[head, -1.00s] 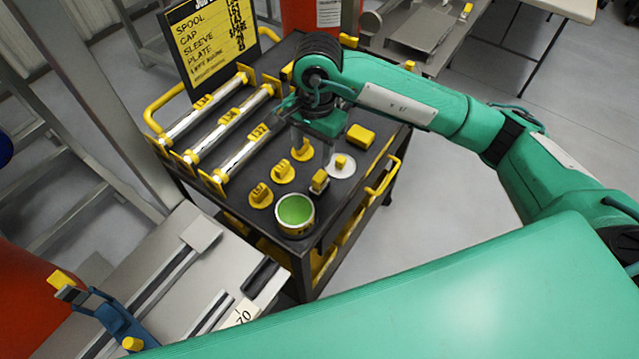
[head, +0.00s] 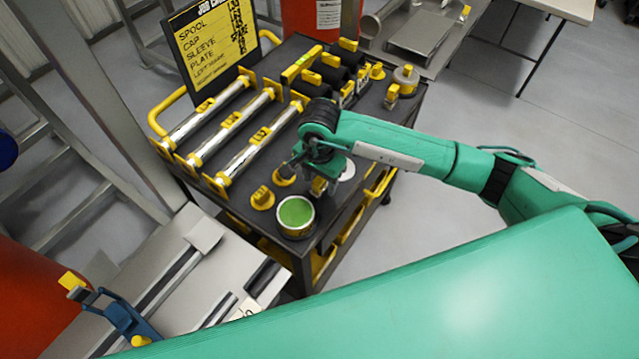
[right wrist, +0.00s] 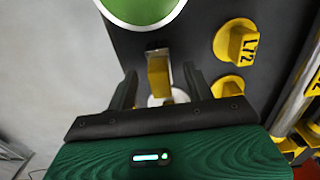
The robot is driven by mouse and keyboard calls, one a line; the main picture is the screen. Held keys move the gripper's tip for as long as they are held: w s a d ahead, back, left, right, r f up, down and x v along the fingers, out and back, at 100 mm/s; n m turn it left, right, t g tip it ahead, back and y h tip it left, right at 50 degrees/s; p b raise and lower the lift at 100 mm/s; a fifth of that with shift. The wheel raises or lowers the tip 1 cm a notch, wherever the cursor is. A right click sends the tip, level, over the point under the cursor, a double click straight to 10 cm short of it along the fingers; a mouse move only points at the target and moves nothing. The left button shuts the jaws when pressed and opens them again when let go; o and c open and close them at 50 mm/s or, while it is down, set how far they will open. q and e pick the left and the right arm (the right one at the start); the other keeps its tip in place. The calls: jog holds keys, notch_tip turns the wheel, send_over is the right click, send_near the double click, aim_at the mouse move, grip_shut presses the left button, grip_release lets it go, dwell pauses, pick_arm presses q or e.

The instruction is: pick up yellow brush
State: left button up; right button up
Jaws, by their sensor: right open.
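The yellow brush (head: 318,187) stands on the dark cart top beside the green-filled pot (head: 296,213), mostly hidden under my right gripper in the head view. In the right wrist view the yellow block of the brush (right wrist: 159,77), with a pale metal edge, sits between the two dark fingers. My right gripper (right wrist: 161,84) is open, with a gap on each side of the brush. In the head view my right gripper (head: 318,172) points down over it. My left gripper is not in view.
Yellow knobbed discs (head: 262,198) stand left of the gripper; one labelled L72 (right wrist: 236,42) shows in the wrist view. Silver rollers (head: 230,125) in yellow holders lie further left. A white disc (head: 347,170) is close right.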

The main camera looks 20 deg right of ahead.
jog(key=shift+f, duration=1.1)
jog(key=c, duration=1.1)
jog(key=shift+r, duration=0.1)
